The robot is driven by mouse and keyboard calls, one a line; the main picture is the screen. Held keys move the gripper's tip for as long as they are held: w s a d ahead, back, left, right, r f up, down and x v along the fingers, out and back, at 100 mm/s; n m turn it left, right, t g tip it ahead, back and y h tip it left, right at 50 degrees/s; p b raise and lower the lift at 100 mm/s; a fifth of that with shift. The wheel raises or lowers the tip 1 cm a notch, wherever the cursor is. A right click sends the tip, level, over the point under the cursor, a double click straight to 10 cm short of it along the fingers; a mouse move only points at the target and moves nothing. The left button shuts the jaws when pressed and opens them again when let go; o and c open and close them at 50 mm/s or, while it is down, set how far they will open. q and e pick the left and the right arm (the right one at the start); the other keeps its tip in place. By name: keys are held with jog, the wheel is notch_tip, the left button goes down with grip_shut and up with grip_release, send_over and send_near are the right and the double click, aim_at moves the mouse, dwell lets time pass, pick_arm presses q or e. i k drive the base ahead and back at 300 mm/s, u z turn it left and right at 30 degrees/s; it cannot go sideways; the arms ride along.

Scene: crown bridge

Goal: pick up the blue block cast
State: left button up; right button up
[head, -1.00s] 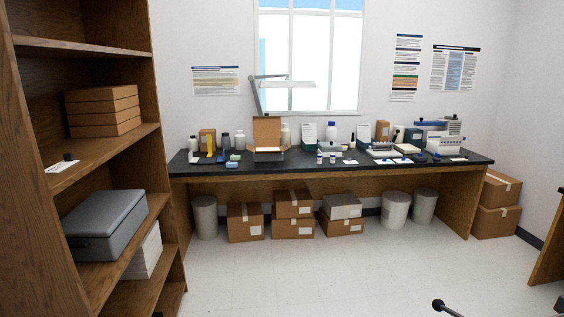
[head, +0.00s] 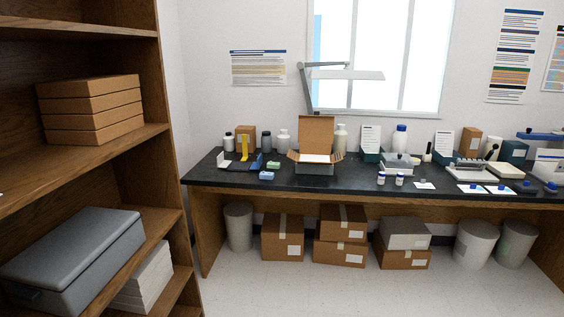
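A small light-blue block (head: 266,176), which looks like the blue block cast, lies near the front edge of the black-topped bench (head: 225,179), left of the open cardboard box. A small green block (head: 273,165) lies just behind it. Both are small in the head view, so their exact shape is hard to tell. Neither of my grippers shows in the head view.
A wooden shelf unit (head: 150,143) stands close on the left. The open cardboard box (head: 317,133), bottles and instruments stand on the bench. Cardboard cartons (head: 283,238) and grey bins (head: 239,227) stand under it. The floor (head: 330,285) before it looks clear.

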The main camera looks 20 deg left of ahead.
aim_at(263, 175)
jog(key=i, duration=1)
jog(key=u, duration=0.95)
